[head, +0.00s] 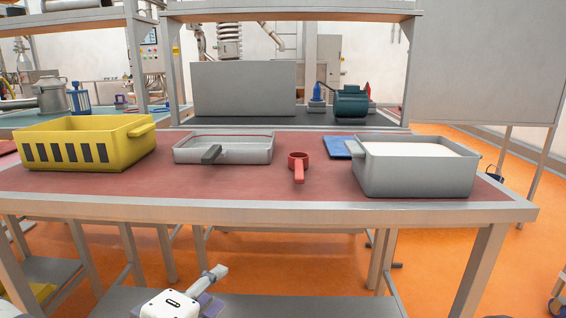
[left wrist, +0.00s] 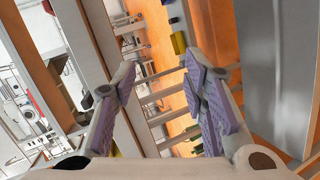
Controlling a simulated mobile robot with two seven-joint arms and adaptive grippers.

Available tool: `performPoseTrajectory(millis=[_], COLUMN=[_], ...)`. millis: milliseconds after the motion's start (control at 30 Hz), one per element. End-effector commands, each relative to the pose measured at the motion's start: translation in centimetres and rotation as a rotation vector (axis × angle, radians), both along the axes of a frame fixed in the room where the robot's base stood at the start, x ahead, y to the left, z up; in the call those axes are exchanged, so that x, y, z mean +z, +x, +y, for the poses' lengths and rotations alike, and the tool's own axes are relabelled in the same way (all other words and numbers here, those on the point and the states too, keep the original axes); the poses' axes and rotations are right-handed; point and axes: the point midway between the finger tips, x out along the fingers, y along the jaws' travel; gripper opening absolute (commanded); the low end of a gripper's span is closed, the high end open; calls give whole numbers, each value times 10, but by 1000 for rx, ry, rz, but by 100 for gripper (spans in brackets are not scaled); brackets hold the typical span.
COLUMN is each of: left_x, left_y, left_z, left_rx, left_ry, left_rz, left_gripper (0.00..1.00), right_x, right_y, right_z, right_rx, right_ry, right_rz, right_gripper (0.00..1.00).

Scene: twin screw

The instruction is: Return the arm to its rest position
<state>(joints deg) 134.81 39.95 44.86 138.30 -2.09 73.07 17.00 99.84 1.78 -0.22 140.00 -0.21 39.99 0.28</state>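My left gripper (head: 212,288) shows at the bottom of the head view, below and in front of the table's front edge, apart from everything on the table. In the left wrist view its two purple-padded fingers (left wrist: 160,95) stand wide apart with nothing between them. Most of the left arm is out of the head view. My right gripper is not in view.
A lower shelf (head: 300,303) lies beneath. Orange floor (head: 440,300) is open at right.

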Motion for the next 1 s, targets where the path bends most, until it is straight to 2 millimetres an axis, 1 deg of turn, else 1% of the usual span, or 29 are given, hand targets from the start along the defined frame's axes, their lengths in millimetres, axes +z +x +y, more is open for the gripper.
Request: performPoseTrajectory(millis=[33, 67, 100, 167, 200, 267, 300, 367, 400, 500, 600, 700, 800, 1000], left_x=[-22, -41, -67, -104, -127, -156, -171, -188, -194, -199, -197, -196, -197, -197], left_y=[-20, -35, -57, -98, -130, -181, -216, -267, -299, -362, -399, -415, -419, -419], left_z=[-10, -15, -19, -22, -21, -13, -4, 15, 30, 67, 95, 108, 110, 109], left_rx=[-66, -112, -174, -278, -354, -472, -551, -669, -740, -892, -990, -1033, -1042, -1039], left_ry=[60, 101, 156, 245, 307, 399, 461, 548, 602, 716, 787, 815, 816, 814], left_rz=[71, 124, 197, 312, 394, 516, 595, 711, 783, 930, 1028, 1073, 1084, 1084], left_gripper=[40, 40, 40, 40, 40, 40, 40, 40, 40, 40, 40, 40, 40, 40], right_x=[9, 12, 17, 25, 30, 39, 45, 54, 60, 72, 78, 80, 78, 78], right_y=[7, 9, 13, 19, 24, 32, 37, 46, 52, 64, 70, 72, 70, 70], right_z=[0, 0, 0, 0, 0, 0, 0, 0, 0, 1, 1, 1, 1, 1], right_rx=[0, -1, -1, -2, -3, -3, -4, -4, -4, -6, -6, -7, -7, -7], right_ry=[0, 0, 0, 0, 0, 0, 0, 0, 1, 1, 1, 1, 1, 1], right_rz=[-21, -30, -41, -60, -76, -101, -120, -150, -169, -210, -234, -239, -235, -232], right_gripper=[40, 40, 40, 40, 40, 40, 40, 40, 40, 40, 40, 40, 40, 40])
